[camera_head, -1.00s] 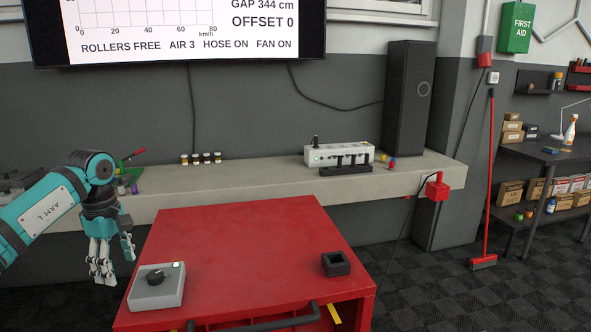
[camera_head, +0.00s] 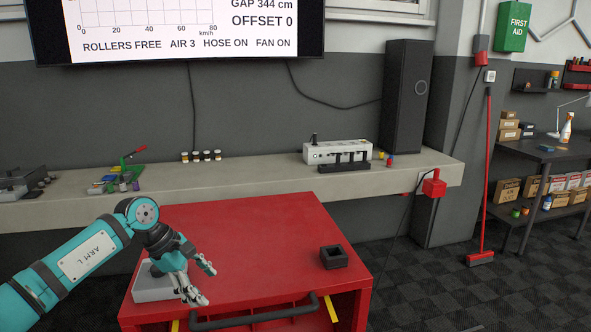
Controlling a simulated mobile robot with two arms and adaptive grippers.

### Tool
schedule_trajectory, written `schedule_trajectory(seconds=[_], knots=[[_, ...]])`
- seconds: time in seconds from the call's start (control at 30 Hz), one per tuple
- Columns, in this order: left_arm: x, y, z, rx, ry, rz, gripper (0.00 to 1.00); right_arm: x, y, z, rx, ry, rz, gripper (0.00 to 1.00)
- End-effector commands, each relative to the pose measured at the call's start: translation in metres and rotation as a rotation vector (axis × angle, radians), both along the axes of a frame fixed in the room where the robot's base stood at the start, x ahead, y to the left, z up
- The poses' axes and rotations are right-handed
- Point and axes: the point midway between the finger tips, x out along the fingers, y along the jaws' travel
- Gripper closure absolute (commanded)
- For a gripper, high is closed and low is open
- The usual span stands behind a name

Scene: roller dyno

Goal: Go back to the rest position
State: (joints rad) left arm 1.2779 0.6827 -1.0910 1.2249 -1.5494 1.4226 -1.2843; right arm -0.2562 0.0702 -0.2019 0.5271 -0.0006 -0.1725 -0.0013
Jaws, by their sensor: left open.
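My left gripper (camera_head: 204,284) is open and empty. It hangs over the left part of the red cabinet top (camera_head: 260,235), in front of the grey control box (camera_head: 152,288). The gripper and wrist hide the box's knob and much of its top; I cannot tell whether the fingers touch it. My teal left arm reaches in from the lower left. My right gripper is not in view.
A black square holder (camera_head: 334,257) sits on the right of the cabinet top, and a black handle (camera_head: 256,316) runs along its front. Behind is a long grey shelf (camera_head: 250,178) with a white box device (camera_head: 337,151). A red broom (camera_head: 485,190) leans at right.

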Motion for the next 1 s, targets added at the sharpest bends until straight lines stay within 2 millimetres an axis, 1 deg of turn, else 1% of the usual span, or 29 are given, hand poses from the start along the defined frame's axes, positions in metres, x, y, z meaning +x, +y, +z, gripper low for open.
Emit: schedule_trajectory(seconds=[0.03,0.07,0.1,0.17,0.2,0.27,0.3,0.37,0.4,0.47,0.5,0.57,0.6,0.67,0.7,0.77,0.8,0.87,0.9,0.97,1.0], knots=[[-0.004,-0.030,-0.010,-0.086,0.001,0.000,0.37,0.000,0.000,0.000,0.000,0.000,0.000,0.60],[-0.006,-0.048,-0.012,-0.146,0.000,0.008,0.37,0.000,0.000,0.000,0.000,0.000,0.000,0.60],[-0.011,-0.075,-0.015,-0.241,0.004,0.022,0.37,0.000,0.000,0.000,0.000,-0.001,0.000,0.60],[-0.020,-0.120,-0.015,-0.419,0.023,0.062,0.37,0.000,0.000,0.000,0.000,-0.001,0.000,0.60],[-0.028,-0.150,-0.010,-0.556,0.049,0.101,0.37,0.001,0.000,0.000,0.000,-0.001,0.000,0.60],[-0.041,-0.189,0.004,-0.783,0.110,0.188,0.37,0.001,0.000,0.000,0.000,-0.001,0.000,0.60],[-0.047,-0.207,0.017,-0.932,0.162,0.258,0.37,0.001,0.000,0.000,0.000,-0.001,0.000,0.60],[-0.054,-0.223,0.035,-1.148,0.258,0.381,0.37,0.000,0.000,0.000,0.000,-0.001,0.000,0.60],[-0.056,-0.226,0.047,-1.287,0.332,0.474,0.37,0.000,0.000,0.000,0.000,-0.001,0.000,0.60],[-0.057,-0.221,0.060,-1.486,0.453,0.629,0.37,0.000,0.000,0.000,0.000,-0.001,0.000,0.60],[-0.056,-0.212,0.065,-1.612,0.540,0.742,0.37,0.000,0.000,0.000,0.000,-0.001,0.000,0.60],[-0.054,-0.191,0.064,-1.788,0.680,0.928,0.37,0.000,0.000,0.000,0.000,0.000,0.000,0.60],[-0.054,-0.174,0.057,-1.895,0.775,1.061,0.37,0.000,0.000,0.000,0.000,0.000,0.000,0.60],[-0.056,-0.146,0.040,-2.040,0.920,1.275,0.37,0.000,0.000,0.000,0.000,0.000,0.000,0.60],[-0.060,-0.126,0.022,-2.125,1.018,1.431,0.37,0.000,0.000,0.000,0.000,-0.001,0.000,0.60],[-0.072,-0.096,-0.010,-2.231,1.156,1.677,0.37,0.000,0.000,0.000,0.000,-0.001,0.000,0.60],[-0.084,-0.079,-0.033,2.222,-1.205,-1.790,0.37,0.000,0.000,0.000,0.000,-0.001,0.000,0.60],[-0.106,-0.058,-0.068,1.971,-1.134,-1.757,0.37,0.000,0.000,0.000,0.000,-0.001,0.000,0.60],[-0.124,-0.046,-0.089,1.821,-1.081,-1.731,0.37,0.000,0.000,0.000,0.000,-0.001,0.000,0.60],[-0.154,-0.032,-0.119,1.614,-1.003,-1.691,0.37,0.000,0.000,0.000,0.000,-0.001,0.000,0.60],[-0.173,-0.025,-0.136,1.500,-0.954,-1.665,0.37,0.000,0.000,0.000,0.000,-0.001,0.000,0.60]])
